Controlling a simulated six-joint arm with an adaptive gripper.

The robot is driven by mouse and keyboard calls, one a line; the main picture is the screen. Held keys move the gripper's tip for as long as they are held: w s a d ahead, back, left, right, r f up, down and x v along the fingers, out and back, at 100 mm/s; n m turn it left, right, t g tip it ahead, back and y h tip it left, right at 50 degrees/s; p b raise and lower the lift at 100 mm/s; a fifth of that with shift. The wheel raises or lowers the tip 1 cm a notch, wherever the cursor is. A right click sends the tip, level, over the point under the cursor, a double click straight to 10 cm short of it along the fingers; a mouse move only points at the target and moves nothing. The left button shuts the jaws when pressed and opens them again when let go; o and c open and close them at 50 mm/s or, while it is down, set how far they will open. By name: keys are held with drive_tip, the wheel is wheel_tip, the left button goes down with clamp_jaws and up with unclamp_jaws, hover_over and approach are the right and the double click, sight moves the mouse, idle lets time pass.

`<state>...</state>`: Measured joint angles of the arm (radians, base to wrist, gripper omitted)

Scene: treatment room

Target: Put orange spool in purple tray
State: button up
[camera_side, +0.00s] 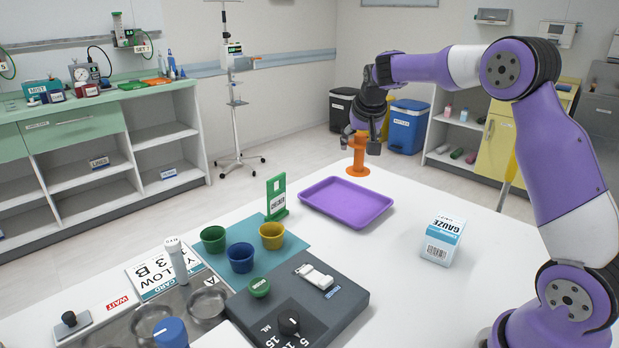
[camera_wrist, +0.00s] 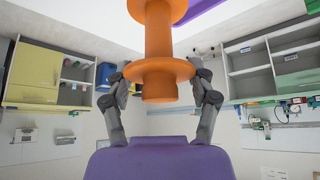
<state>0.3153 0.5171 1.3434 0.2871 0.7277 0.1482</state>
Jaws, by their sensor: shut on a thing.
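The orange spool (camera_side: 358,160) is upright near the table's far edge, just behind the purple tray in the side view. My gripper (camera_side: 365,137) is shut on its upper part from above. In the wrist view the spool (camera_wrist: 158,40) stands between the two fingers (camera_wrist: 160,95), with a flange at finger level. I cannot tell whether its base touches the table. The purple tray (camera_side: 346,214) lies flat and empty on the table, and a corner of it (camera_wrist: 200,8) shows at the top of the wrist view.
A gauze box (camera_side: 442,241) stands right of the tray. A green stand (camera_side: 276,196) is close to the tray's left side. Green (camera_side: 213,239), blue (camera_side: 240,258) and yellow (camera_side: 271,236) cups stand on a teal mat, with a dark scale (camera_side: 345,298) in front.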

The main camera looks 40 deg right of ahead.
drive_tip(key=w+a+n, duration=0.1)
drive_tip(key=w+a, duration=0.1)
drive_tip(key=a, duration=0.8)
hover_over(344, 202)
wheel_tip(344, 202, down, 7)
drive_tip(key=shift+f+y, duration=0.3)
drive_tip(key=shift+f, duration=1.45)
drive_tip(key=o, duration=1.1)
drive_tip(key=shift+f, duration=0.1)
